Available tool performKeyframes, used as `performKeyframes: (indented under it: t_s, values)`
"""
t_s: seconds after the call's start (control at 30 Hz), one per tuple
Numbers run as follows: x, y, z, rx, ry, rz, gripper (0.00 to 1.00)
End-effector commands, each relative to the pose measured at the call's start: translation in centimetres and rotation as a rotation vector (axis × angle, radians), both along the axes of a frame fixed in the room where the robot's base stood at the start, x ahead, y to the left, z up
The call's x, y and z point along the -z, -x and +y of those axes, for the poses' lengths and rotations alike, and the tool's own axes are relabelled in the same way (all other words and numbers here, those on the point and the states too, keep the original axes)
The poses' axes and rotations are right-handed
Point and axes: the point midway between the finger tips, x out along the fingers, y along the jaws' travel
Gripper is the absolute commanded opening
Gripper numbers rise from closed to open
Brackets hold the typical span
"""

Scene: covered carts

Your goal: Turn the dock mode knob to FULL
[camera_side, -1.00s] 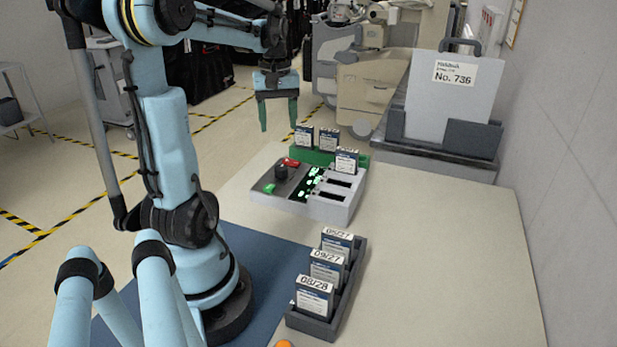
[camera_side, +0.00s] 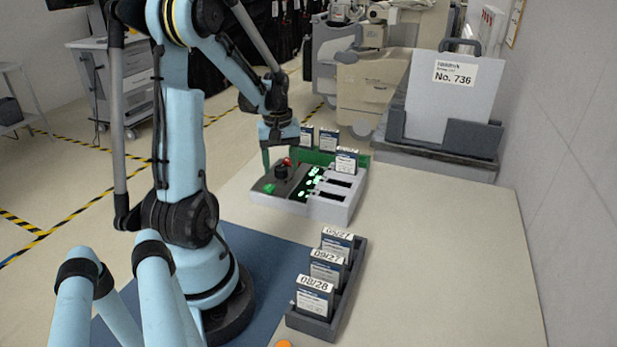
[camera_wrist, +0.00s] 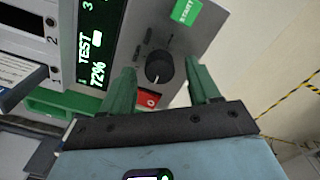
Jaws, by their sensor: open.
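The dock (camera_side: 345,205) is a light grey box on the table with a dark control panel. The dock mode knob (camera_side: 281,172) is round and black; in the wrist view the knob (camera_wrist: 158,67) shows on the panel with small labels too blurred to read, so I cannot tell its setting. My gripper (camera_side: 279,162) is right over the panel, pointing down, with green fingers. In the wrist view the open fingers of my gripper (camera_wrist: 160,74) appear on either side of the knob; contact is not visible. A lit display (camera_wrist: 92,45) beside it reads TEST and 72%.
A green START button (camera_wrist: 186,11) and a red switch (camera_wrist: 148,99) flank the knob. Upright labelled modules stand in a green rack (camera_side: 318,157) behind the dock and a dark rack (camera_side: 327,325) in front. A grey holder (camera_side: 440,143) stands at back. Table right is clear.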

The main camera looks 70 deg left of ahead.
Motion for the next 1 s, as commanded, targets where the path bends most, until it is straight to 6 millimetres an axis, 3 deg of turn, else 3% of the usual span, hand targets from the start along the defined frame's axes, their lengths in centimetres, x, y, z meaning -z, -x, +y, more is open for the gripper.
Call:
performKeyframes:
  t_s: [0.37, 0.73, 1.0]
  values:
    - [0.4, 0.01, -0.01, 0.0, 0.0, 0.0, 0.61]
    - [0.38, 0.01, -0.01, 0.0, 0.0, 0.0, 0.05]
    - [0.37, 0.02, -0.01, 0.032, 0.0, 0.001, 0.05]
